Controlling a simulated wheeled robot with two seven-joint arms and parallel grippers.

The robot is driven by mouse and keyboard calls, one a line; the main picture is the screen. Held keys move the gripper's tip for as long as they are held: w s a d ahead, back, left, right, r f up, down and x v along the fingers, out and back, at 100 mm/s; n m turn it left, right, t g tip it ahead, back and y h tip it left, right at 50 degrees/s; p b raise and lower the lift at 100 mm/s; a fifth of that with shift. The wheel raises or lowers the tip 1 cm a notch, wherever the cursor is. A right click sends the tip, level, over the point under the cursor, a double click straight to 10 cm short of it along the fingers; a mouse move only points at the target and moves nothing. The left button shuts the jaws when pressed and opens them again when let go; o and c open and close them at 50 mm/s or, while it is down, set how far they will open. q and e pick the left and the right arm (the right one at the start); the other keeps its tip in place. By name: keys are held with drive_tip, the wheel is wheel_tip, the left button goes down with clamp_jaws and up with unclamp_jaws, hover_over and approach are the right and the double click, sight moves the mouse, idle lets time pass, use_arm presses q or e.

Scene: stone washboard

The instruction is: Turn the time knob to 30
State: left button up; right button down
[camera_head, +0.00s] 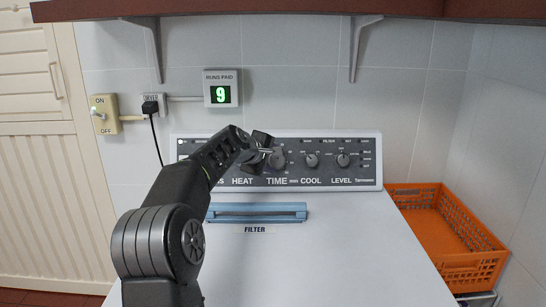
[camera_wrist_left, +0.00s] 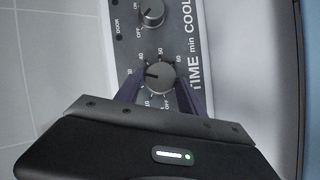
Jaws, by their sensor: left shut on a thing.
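The time knob (camera_head: 279,160) is a dark round dial above the word TIME on the dryer's control panel. In the left wrist view the knob (camera_wrist_left: 160,77) has a scale around it, with 40, 50, 60, 10 and OFF legible. My left gripper (camera_head: 268,152) is at the knob. In the left wrist view its dark fingers (camera_wrist_left: 156,91) lie on both sides of the knob, shut on it. My right gripper is not in view.
The panel (camera_head: 370,180) also carries the cool knob (camera_head: 311,160) and level knob (camera_head: 343,160), close to the right. A blue filter handle (camera_head: 257,211) is below. An orange crate (camera_head: 480,262) stands at right. A brown shelf (camera_head: 280,10) hangs above. The white top (camera_head: 330,260) is clear.

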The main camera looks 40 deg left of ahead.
use_arm(q)
drive_tip(key=shift+f, duration=0.1)
drive_tip(key=o, duration=1.4)
drive_tip(key=shift+c, duration=0.2)
drive_tip(key=shift+s, duration=0.1)
drive_tip(key=v, duration=0.7)
drive_tip(key=shift+s+r, duration=0.2)
drive_tip(key=shift+r, duration=0.05)
drive_tip(key=shift+d, duration=0.1)
